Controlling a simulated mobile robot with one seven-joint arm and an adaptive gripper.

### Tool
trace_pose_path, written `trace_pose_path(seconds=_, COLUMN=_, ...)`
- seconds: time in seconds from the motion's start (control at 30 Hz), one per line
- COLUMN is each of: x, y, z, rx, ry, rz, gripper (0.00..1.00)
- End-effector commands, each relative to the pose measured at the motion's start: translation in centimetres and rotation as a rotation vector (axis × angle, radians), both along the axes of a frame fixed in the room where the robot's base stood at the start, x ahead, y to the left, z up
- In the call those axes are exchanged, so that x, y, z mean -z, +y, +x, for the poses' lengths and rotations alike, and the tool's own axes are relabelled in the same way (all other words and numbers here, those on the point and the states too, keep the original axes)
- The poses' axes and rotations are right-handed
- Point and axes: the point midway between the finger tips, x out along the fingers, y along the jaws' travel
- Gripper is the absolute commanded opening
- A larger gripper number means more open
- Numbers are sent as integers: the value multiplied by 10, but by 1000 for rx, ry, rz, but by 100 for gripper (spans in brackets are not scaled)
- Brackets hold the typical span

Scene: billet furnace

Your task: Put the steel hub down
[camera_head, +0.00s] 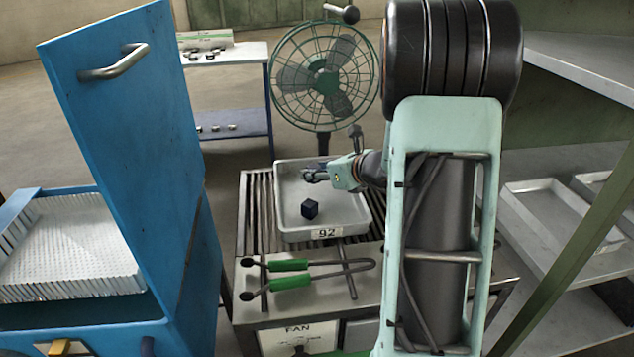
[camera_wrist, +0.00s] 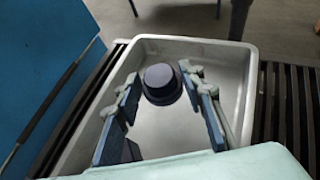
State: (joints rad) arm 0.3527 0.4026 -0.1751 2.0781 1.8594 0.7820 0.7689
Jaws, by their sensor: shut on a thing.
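The steel hub (camera_wrist: 162,82) is a dark, round, stepped piece between my fingertips in the wrist view. My gripper (camera_wrist: 160,80) is shut on it. In the head view my gripper (camera_head: 316,174) is over the back part of a grey metal tray (camera_head: 290,236) marked 92, and the hub is hard to make out there. The tray's rim also shows in the wrist view (camera_wrist: 190,43). I cannot tell whether the hub touches the tray floor. A small dark block (camera_head: 310,209) lies in the tray, nearer its front.
The tray sits on a slatted bench (camera_head: 255,215). Green-handled tongs (camera_head: 290,282) lie in front. A blue cabinet door (camera_head: 125,130) stands at left, a fan (camera_head: 324,76) behind. A shelf rack (camera_head: 560,215) is at right. The tray floor has bare room around the block.

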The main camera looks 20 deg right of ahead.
Motion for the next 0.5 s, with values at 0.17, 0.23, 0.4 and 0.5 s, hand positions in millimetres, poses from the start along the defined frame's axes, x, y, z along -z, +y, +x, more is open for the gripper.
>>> trace_pose_path(seconds=0.17, x=6, y=-4, z=5, rx=0, ry=-3, rz=2, gripper=0)
trace_pose_path(seconds=0.23, x=17, y=-5, z=5, rx=-1, ry=0, rz=3, gripper=0)
trace_pose_path(seconds=0.4, x=38, y=-5, z=5, rx=0, ry=-1, rz=2, gripper=0)
trace_pose_path(seconds=0.5, x=37, y=-5, z=5, rx=0, ry=-5, rz=1, gripper=0)
